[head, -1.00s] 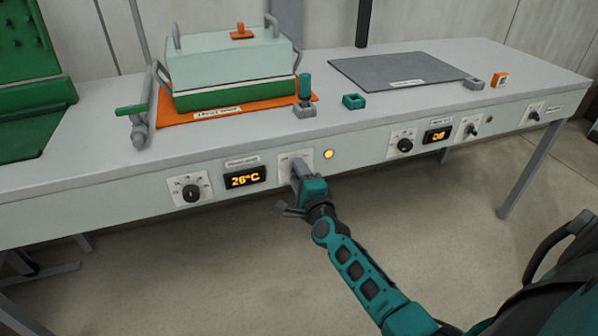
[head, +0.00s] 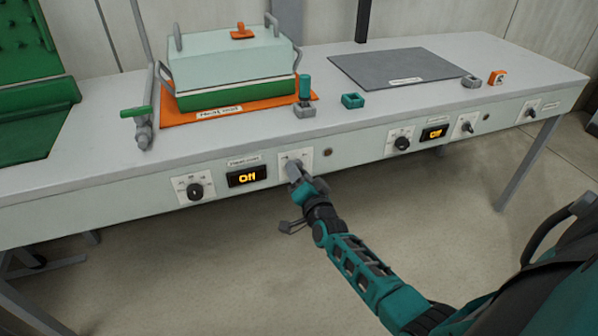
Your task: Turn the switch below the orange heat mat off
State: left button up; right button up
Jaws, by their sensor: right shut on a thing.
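The orange heat mat (head: 180,116) lies on the bench under a green and pale box. Below it on the bench's front panel, a display (head: 246,177) reads "Off". The switch plate (head: 303,156) is right of this display, and its switch is hidden behind my right gripper (head: 294,168). My right gripper is shut on the switch, rolled over against the panel. The round indicator lamp (head: 328,152) beside the plate is dark. My left gripper is not in view.
A dial (head: 195,191) sits left of the display. Further right are another dial (head: 402,143), a second display (head: 437,133) reading "Off" and more switches. A grey mat (head: 395,68) lies on the bench. The floor in front is clear.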

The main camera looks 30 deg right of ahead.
jog(key=shift+n, duration=0.6)
jog(key=o, duration=1.1)
jog(key=shift+c, duration=0.2)
jog(key=p+v, duration=0.3)
jog(key=v, duration=1)
jog(key=shift+d, duration=0.1)
